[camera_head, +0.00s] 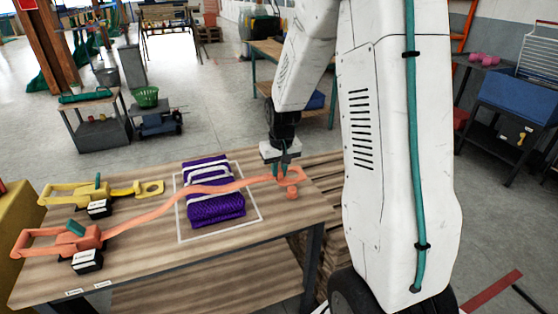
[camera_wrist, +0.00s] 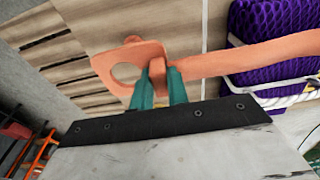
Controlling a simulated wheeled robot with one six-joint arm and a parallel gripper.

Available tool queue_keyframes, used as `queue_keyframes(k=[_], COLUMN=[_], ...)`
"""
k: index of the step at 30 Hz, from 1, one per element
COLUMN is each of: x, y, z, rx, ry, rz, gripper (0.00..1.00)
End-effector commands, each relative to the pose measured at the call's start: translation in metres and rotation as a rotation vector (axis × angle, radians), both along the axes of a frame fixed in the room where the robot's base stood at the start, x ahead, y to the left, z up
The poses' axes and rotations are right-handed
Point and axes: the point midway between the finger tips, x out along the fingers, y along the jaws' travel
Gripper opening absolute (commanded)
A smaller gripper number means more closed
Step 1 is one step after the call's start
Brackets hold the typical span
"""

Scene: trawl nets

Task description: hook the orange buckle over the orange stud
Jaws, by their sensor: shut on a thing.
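My gripper (camera_head: 282,169) is shut on the orange buckle (camera_head: 294,173) near the table's right end. In the wrist view the teal fingertips (camera_wrist: 162,74) pinch the buckle (camera_wrist: 104,66) where it meets its strap, and its round hole is clear of the fingers. The orange stud (camera_head: 292,191) stands on the table just below the buckle in the head view. I see no stud through the hole in the wrist view. The orange strap (camera_head: 150,213) runs from the orange ratchet (camera_head: 78,239) over the purple net bundle (camera_head: 215,208) to the buckle.
A yellow ratchet (camera_head: 82,192) with a yellow buckle (camera_head: 152,188) lies at the table's back left. A white outline (camera_head: 250,203) surrounds the net bundle. Slatted pallets (camera_head: 325,175) stand beyond the table's right end.

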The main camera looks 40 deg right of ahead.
Motion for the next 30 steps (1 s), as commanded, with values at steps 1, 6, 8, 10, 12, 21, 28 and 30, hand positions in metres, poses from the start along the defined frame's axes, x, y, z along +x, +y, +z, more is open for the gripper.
queue_keyframes(k=[1,6,8,10,12,21,28,30], x=[0.000,0.000,0.000,0.000,0.000,0.000,0.000,0.000], y=[0.000,0.000,0.000,0.000,0.000,0.000,0.000,0.000], z=[-0.008,-0.030,-0.037,-0.046,-0.054,-0.075,-0.077,-0.077], rx=[0.001,0.001,0.001,0.000,0.000,0.000,0.001,0.001], ry=[0.002,0.003,0.002,0.002,0.002,0.000,-0.001,-0.001], rz=[0.000,0.000,0.000,0.001,0.001,0.001,0.001,0.001], gripper=[0.00,0.00,0.00,0.00,0.00,0.00,0.00,0.00])
